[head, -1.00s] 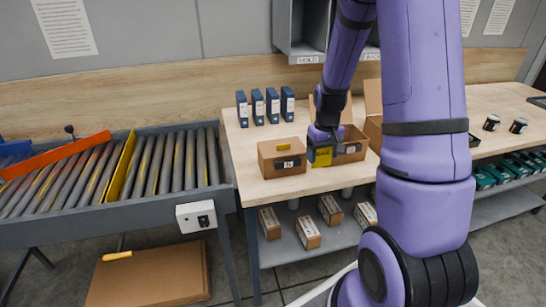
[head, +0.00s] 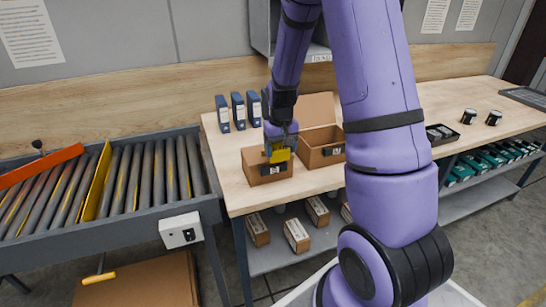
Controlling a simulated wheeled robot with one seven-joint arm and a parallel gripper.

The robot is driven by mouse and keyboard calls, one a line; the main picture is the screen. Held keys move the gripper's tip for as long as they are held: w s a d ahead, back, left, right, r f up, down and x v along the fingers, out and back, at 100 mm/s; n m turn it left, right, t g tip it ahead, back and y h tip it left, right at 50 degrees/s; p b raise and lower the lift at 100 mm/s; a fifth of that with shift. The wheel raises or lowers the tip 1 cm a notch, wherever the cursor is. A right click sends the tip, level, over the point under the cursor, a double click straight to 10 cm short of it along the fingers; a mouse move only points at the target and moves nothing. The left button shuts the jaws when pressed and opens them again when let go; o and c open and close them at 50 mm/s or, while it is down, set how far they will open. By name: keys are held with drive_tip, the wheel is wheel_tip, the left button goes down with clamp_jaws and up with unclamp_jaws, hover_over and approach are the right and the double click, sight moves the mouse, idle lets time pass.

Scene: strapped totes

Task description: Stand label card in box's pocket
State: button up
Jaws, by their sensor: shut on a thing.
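A yellow label card (head: 280,156) is held in my gripper (head: 281,146) in the head view. My gripper is shut on the card's upper part and points down. The card hangs at the top front of a small brown box (head: 254,173) on the bench. A dark pocket (head: 269,170) with a white mark shows on that box's front, just below the card. I cannot tell whether the card touches the pocket. My gripper and the card hide part of the box's top. A second brown box (head: 310,154), with a raised flap, stands open to the right, with a dark patch on its front.
Several blue binders (head: 238,110) stand behind the box. A roller conveyor (head: 135,185) is at the left. A black tray (head: 440,134) and two dark cylinders (head: 469,116) lie on the bench's right side. My arm covers the bench's middle.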

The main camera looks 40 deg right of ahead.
drive_tip(key=shift+w+a+f, duration=0.1)
drive_tip(key=shift+w+a, duration=0.4)
drive_tip(key=shift+w, duration=0.25)
drive_tip(key=shift+w+a+f, duration=0.1)
drive_tip(key=shift+w+f, duration=0.05)
drive_tip(key=shift+f, duration=0.75)
drive_tip(key=shift+w+a+f, duration=0.1)
drive_tip(key=shift+w+f, duration=0.05)
drive_tip(key=shift+f, duration=0.75)
drive_tip(key=o, duration=0.9)
drive_tip(key=shift+f, duration=0.15)
wheel_tip(320, 180, up, 12)
drive_tip(key=r, duration=0.1)
drive_tip(key=s+a+r+n+t, duration=0.1)
drive_tip(key=s+a+r, duration=0.3)
drive_tip(key=s+r, duration=0.25)
drive_tip(key=s+a+r+n+t, duration=0.1)
drive_tip(key=s+a+r+t, duration=0.1)
drive_tip(key=s+a+r, duration=0.45)
drive_tip(key=s+a+r+t, duration=0.1)
drive_tip(key=s+r, duration=0.2)
drive_tip(key=s, duration=0.3)
drive_tip(key=s+a+r+n+t, duration=0.1)
drive_tip(key=s+r, duration=0.2)
drive_tip(key=s, duration=0.4)
drive_tip(key=shift+s+a, duration=0.3)
